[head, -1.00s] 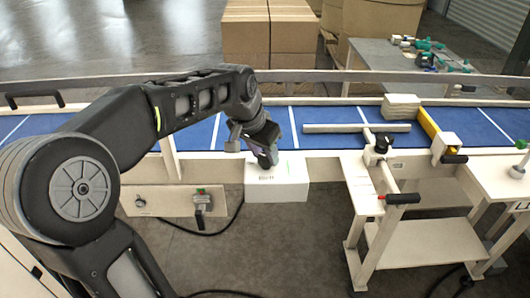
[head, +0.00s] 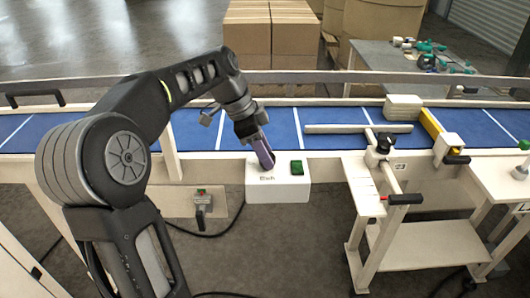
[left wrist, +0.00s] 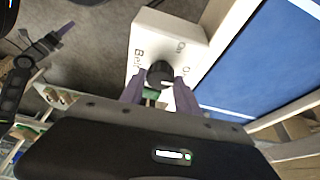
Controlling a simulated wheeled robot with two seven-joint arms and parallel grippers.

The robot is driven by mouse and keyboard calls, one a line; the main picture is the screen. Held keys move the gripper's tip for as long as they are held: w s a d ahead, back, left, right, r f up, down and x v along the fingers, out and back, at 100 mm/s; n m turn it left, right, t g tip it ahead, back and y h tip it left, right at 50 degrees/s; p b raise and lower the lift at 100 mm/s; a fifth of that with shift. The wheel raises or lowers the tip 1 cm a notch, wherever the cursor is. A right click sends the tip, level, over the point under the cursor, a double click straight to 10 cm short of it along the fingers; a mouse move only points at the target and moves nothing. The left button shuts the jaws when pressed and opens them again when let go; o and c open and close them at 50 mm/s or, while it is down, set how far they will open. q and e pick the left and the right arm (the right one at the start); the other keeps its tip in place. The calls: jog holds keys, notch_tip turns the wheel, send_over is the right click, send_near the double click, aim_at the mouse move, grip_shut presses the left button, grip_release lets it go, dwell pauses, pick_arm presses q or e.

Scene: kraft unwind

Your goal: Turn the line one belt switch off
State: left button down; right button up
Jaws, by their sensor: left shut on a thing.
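The white switch box (head: 278,188), marked "Belt", is fixed to the front of the conveyor. My left gripper (head: 267,161) reaches down onto the left part of the box top and hides the knob in the head view. In the left wrist view, the black rotary knob (left wrist: 160,74) stands between the two purple fingers of my left gripper (left wrist: 160,90), which are shut on it. "Belt" and "On" lettering shows near the knob; the knob's exact setting cannot be told.
The blue conveyor belt (head: 270,128) runs behind the box. A white stand with a black handle (head: 405,199) is to the right. Cardboard boxes (head: 270,45) stand behind the conveyor.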

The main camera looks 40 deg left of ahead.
pick_arm(q)
jog(key=shift+m, duration=0.5)
jog(key=c, duration=0.9)
grip_release()
jog(key=shift+a+r, duration=0.1)
jog(key=shift+a+r, duration=0.1)
jog(key=shift+r, duration=0.15)
jog(key=p+v, duration=0.3)
jog(key=v, duration=0.4)
